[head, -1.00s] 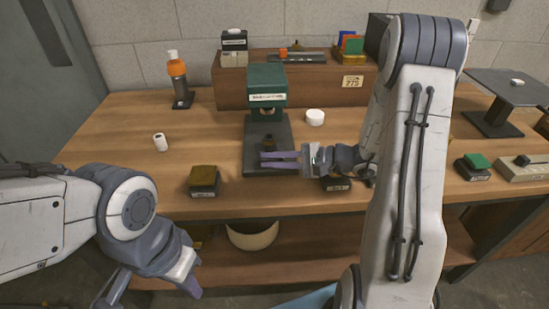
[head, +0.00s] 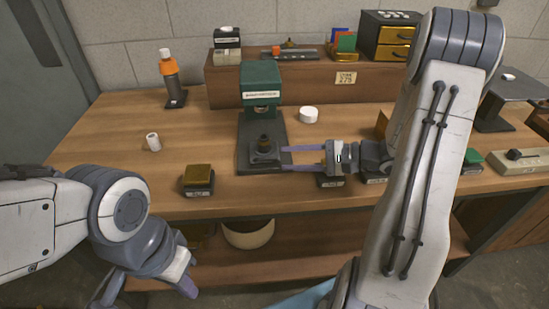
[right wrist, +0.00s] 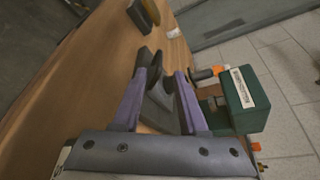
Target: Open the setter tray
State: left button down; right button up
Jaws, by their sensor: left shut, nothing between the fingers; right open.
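The green setter (head: 261,84) stands upright on a dark base plate (head: 247,128) on the workbench. A small grey block (head: 264,154) with a dark knob (head: 264,141) sits at the base's front; I take it as the setter tray, but cannot tell how far it is drawn out. My right gripper (head: 284,158) is open, its purple fingertips beside the block's right side. In the right wrist view the fingers (right wrist: 162,76) are spread, with grey setter parts (right wrist: 159,103) between or beyond them. My left gripper (head: 190,286) is shut and empty, low in front of the bench.
A small box with a yellow-brown top (head: 198,179) stands front left of the setter. Another dark box (head: 329,181) lies under my right gripper. A wooden riser (head: 300,84) runs behind.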

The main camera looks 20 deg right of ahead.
jog(key=shift+v, duration=1.85)
